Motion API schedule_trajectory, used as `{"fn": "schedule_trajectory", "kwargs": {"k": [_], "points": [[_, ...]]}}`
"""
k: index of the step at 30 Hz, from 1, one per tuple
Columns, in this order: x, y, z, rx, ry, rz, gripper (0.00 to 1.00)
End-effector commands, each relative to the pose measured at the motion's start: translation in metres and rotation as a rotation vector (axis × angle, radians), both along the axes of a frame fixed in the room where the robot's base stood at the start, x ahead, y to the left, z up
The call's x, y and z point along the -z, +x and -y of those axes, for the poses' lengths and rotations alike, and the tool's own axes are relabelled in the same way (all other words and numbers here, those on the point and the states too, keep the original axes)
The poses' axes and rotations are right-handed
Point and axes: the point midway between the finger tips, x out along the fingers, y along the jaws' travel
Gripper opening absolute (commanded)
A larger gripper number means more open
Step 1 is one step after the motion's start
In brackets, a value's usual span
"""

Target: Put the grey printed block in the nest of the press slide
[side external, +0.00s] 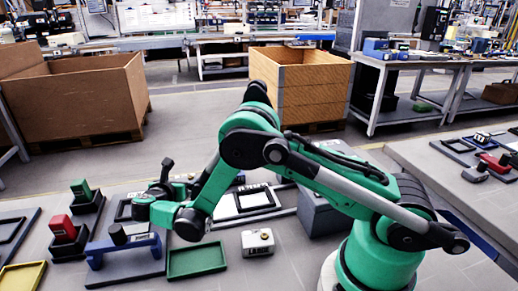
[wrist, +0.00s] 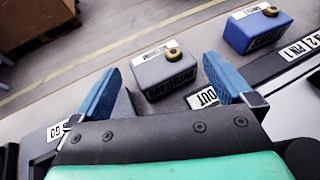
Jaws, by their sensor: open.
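The grey printed block (wrist: 166,74) lies in the wrist view, with a white label and a brass-coloured round knob on top and dark lettering on its front. My gripper (wrist: 162,66) is open, its two blue fingers spread to the left and right of the block in the picture. The block appears beyond the fingertips, and neither finger visibly touches it. In the side view my gripper is small and partly hidden by the wrist, so its gap does not show. I cannot pick out the press slide's nest with certainty.
A blue block (wrist: 258,28) stands to the right of the grey one. In the side view, a pale block (side external: 257,242), a green tray (side external: 197,260), a blue bridge-shaped fixture (side external: 125,246) and a red-topped piece (side external: 63,229) stand close together on the bench.

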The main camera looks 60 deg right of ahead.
Motion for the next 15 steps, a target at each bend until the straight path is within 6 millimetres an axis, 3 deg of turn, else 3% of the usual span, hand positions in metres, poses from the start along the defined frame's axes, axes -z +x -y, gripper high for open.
{"fn": "schedule_trajectory", "kwargs": {"k": [6, 15], "points": [[-0.038, 0.0, 0.002, 0.003, 0.0, 0.0, 1.0], [-0.066, -0.001, 0.003, 0.009, 0.02, 0.015, 1.0]]}}
